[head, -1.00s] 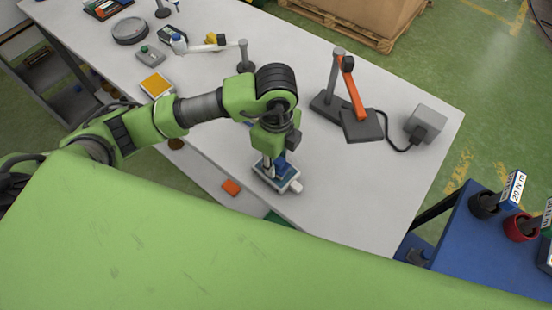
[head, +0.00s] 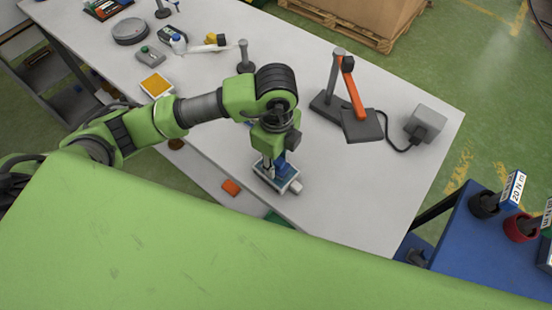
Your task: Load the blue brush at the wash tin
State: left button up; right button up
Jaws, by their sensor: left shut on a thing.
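My left gripper (head: 272,166) points down, shut on a blue brush (head: 281,168), which is mostly hidden between and behind its fingers. Directly below is a small, shallow, blue-edged tin (head: 262,179), apparently the wash tin, near the front edge of the grey table. A pale block (head: 296,187) shows at its right side. The brush's lower end is hidden, so I cannot tell whether it touches the tin. My right gripper is not in view.
A dark stand with an orange arm (head: 352,90) and a grey plug box (head: 426,123) stand to the right on the table (head: 370,190). A short post (head: 244,58) stands behind my arm. The table's right front is clear.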

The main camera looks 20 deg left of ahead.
pick_arm(q)
jog(key=shift+r+p, duration=2.45)
jog(key=shift+r, duration=1.05)
